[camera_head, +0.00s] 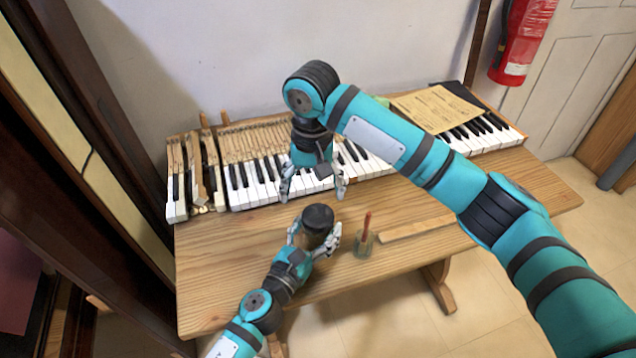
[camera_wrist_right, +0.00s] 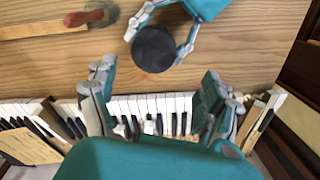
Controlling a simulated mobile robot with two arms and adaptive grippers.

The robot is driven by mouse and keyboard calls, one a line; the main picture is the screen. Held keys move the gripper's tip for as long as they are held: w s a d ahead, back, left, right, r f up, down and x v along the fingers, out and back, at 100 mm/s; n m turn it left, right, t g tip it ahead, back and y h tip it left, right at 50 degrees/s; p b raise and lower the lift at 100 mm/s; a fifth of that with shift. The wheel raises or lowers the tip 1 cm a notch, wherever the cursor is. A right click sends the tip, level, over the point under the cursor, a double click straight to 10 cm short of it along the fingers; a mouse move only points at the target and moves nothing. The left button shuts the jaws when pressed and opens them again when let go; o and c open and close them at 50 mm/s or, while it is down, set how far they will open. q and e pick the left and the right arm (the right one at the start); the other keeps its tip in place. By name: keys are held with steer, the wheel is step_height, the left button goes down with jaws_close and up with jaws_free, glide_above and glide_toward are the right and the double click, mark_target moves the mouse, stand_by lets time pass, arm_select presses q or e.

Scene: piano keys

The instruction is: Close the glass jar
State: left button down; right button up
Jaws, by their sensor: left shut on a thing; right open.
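The glass jar (camera_head: 312,239) stands near the middle of the wooden table, mostly hidden by my left gripper (camera_head: 316,247), which is shut on it. A dark round lid (camera_head: 318,217) sits on top of the jar; I cannot tell whether it is fully seated. In the right wrist view, the lid (camera_wrist_right: 154,50) shows from above, with my left gripper's fingers (camera_wrist_right: 160,38) on both sides. My right gripper (camera_head: 313,193) is open and empty, pointing down just behind the jar, over the front of the piano keys. Its spread fingers (camera_wrist_right: 158,88) frame the keys in the wrist view.
A row of piano keys (camera_head: 258,190) lies along the back of the table (camera_head: 225,270). A paper sheet (camera_head: 437,108) lies on the keys. The table's front left is clear.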

mark_target(318, 215)
arm_select(q)
steer(key=shift+f, duration=0.1)
arm_select(e)
steer(key=n, duration=0.5)
steer(key=shift+d+r, duration=0.15)
steer(key=shift+r, duration=0.1)
steer(key=n, duration=0.3)
steer(key=shift+r, duration=0.1)
steer(key=n, duration=0.4)
steer(key=shift+d+r, duration=0.15)
steer(key=shift+d, duration=0.05)
steer(key=n, duration=0.5)
steer(key=shift+s+d+r+n, duration=0.1)
steer(key=shift+d+n, duration=0.05)
steer(key=shift+n, duration=0.25)
steer(key=shift+f, duration=4)
